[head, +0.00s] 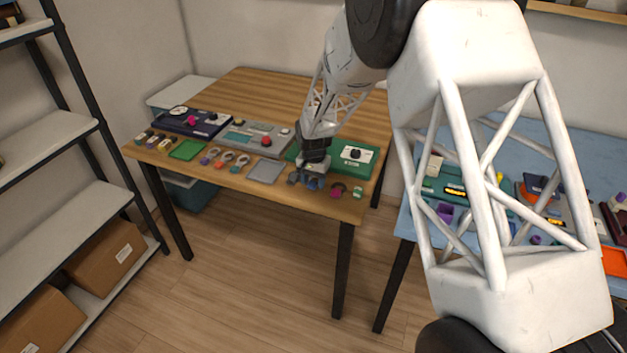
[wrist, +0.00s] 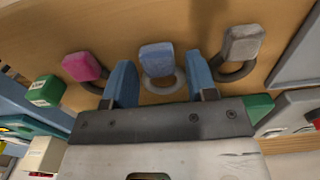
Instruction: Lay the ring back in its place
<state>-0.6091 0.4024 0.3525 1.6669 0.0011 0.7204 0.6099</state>
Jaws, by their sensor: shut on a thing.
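My gripper (wrist: 162,85) is shut on a pale ring (wrist: 165,86) with a blue tag (wrist: 156,56), which lies between its two blue fingers in the wrist view. In the head view my gripper (head: 312,178) is low at the front right edge of the wooden table (head: 262,90), and the blue tag (head: 314,184) shows just below it. I cannot tell whether the ring touches the tabletop. A dark ring with a pink tag (wrist: 82,67) lies on one side, and a dark ring with a grey tag (wrist: 242,43) lies on the other.
A green block (wrist: 46,91) lies past the pink-tagged ring. A green device (head: 356,156) stands just behind my gripper. A grey tray (head: 265,171), more tagged rings (head: 227,157) and a green mat (head: 187,149) line the front edge leftward. The table's back is clear.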

